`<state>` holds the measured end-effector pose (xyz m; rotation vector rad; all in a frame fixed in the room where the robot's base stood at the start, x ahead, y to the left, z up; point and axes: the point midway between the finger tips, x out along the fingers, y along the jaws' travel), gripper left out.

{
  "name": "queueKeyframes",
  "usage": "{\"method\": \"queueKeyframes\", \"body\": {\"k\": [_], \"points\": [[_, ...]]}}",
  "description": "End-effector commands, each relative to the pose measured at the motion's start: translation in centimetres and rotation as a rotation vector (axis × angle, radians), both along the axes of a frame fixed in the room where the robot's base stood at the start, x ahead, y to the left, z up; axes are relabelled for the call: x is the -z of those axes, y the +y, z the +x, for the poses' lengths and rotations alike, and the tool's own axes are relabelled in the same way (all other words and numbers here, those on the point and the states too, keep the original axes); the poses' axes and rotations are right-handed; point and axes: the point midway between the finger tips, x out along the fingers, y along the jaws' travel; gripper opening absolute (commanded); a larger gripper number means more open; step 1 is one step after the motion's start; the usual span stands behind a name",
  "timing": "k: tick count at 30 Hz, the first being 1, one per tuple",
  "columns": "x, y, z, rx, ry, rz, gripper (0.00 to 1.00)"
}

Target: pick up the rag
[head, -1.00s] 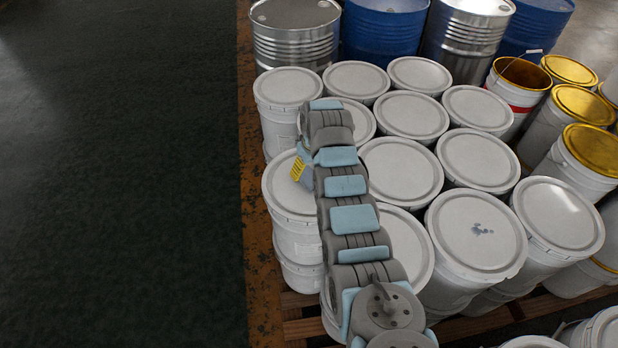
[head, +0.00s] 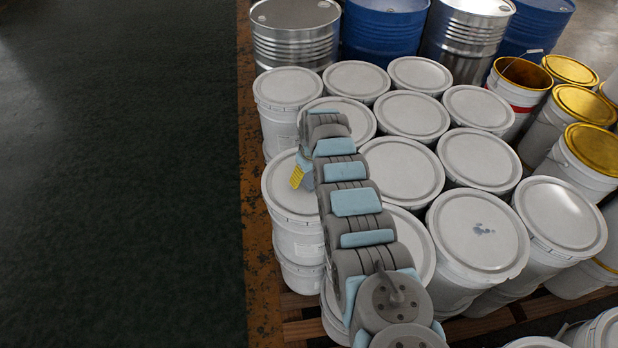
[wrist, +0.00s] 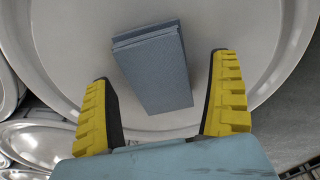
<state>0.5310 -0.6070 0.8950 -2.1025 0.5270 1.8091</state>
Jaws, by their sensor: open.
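The rag (wrist: 153,68) is a folded blue-grey block of cloth lying on a white bucket lid (wrist: 75,60) in the wrist view. My gripper (wrist: 163,66) is open, with one yellow-and-black finger on each side of the rag's lower part. Gaps show between the rag and both fingers, and nothing is held. How high the fingertips are above the lid is hard to tell. In the head view my gripper shows only as a yellow finger (head: 297,176) over a left-hand bucket, and I cannot make out the rag there.
White lidded buckets (head: 402,168) stand close together on a wooden pallet (head: 300,329). Steel drums (head: 295,35) and blue drums (head: 384,30) stand behind, gold-lidded buckets (head: 592,148) at right. The dark floor (head: 120,180) at left is clear.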

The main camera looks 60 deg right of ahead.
Motion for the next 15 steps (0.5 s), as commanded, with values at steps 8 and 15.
{"method": "queueKeyframes", "body": {"k": [8, 15], "points": [[-0.04, -0.01, 0.0, 0.0, 0.0, 0.0, 0.46], [-0.06, -0.02, 0.0, 0.0, 0.0, 0.0, 0.28]]}}
